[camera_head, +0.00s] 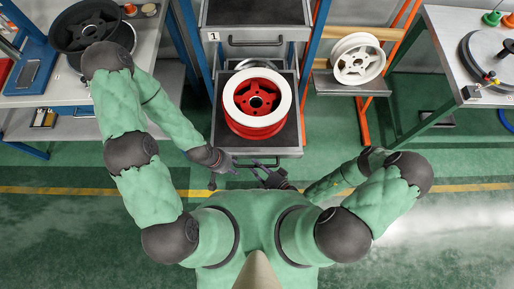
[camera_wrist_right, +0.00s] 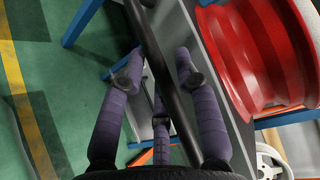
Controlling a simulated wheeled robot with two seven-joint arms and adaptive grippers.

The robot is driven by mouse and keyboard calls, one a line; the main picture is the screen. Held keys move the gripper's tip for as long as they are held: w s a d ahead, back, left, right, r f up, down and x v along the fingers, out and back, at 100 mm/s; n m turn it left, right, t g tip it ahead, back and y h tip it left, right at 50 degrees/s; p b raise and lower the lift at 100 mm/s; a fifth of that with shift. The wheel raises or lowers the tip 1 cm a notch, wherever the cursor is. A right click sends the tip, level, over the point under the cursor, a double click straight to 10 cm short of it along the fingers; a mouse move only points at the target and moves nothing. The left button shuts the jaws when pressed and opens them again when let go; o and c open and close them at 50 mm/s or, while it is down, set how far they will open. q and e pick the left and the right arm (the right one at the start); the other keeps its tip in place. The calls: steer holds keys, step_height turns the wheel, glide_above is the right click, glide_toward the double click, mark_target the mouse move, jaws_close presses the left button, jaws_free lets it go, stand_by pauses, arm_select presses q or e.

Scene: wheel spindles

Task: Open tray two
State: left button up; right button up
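Tray two (camera_head: 289,138) is a grey drawer under the tray labelled 1 (camera_head: 257,40), and it sticks out toward me. It carries a red wheel (camera_head: 240,115) with a white ring-shaped rim (camera_head: 285,96) on top. Its dark bar handle (camera_head: 262,163) is at the front edge. My right gripper (camera_head: 267,176) is at this handle. In the right wrist view the bar (camera_wrist_right: 152,48) runs between the spread purple fingers, with gaps on both sides. My left gripper (camera_head: 226,174) is at the left of the handle, its fingers small but apart and empty.
A white wheel (camera_head: 357,60) rests on a rack at the right. A workbench with a dark wheel (camera_head: 88,28) stands at the left, and another with a round plate (camera_head: 488,52) at the right. The green floor in front of the tray is clear.

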steer(key=v, duration=0.7)
steer(key=shift+s+d, duration=0.15)
steer(key=shift+s, duration=0.05)
stand_by(0.4)
stand_by(0.6)
